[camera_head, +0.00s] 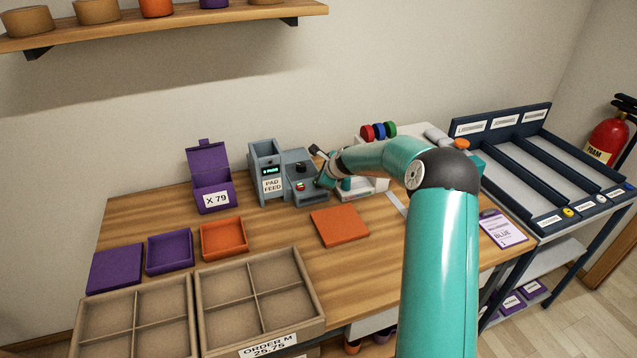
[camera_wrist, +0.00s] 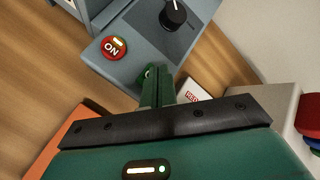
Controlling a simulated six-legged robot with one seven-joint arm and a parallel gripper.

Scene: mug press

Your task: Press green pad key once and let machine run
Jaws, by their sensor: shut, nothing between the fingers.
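The grey pad feed machine (camera_head: 267,173) stands at the back of the table, with a small lit display. Its control box (camera_head: 302,170) is on its right side. In the wrist view, a red ON button (camera_wrist: 113,47) and a black knob (camera_wrist: 173,14) show on the control box. A small green key (camera_wrist: 148,71) is mostly hidden behind my fingertips at the box's lower edge. My gripper (camera_wrist: 158,72) is shut and empty, its tips over or right beside that key; I cannot tell whether they touch it. In the head view my gripper (camera_head: 322,183) is at the box's right.
An orange pad (camera_head: 339,227) lies in front. A purple box (camera_head: 212,188), shallow trays and cardboard order boxes (camera_head: 262,300) fill the left. Bare wood lies between.

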